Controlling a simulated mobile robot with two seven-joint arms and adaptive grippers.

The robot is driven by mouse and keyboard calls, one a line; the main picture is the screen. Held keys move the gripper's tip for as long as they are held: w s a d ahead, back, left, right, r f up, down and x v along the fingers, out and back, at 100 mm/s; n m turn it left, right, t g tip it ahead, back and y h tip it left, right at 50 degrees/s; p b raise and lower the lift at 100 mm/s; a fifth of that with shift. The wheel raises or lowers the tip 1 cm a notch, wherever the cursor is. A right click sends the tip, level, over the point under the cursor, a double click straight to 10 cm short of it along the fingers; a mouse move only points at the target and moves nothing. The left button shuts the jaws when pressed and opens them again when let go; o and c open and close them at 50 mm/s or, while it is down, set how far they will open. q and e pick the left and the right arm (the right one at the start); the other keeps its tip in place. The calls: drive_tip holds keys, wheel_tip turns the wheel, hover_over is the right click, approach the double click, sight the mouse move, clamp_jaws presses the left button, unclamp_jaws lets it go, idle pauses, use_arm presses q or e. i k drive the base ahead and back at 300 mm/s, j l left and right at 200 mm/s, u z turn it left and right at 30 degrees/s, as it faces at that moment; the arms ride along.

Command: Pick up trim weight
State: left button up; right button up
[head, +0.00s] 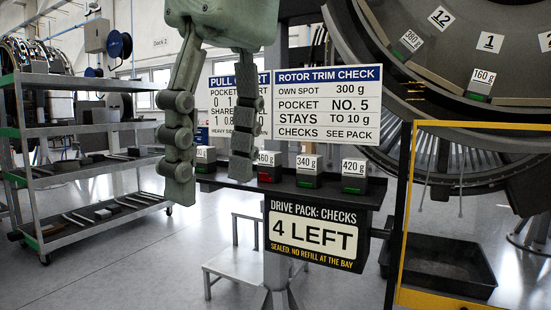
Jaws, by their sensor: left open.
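Several trim weights stand in a row on a dark shelf (376,196). The 460 g weight (268,174) has a red base. The 340 g weight (307,179) and the 420 g weight (354,183) have green bases. Another weight (205,158) at the left end is partly hidden by a finger. My left gripper (210,167) hangs from above in front of the shelf, fingers wide apart and empty. Its right finger partly covers the 460 g label. Two more weights, 380 g (409,45) and 160 g (481,84), sit on the rotor (440,40).
A sign (327,104) reading ROTOR TRIM CHECK stands behind the shelf, and a DRIVE PACK box (313,236) reading 4 LEFT hangs below. A yellow frame (400,200) stands at right, near a black floor tray (440,265). A grey cart (80,135) is at left.

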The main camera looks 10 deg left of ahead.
sight(270, 166)
drive_tip(key=i, duration=1.3)
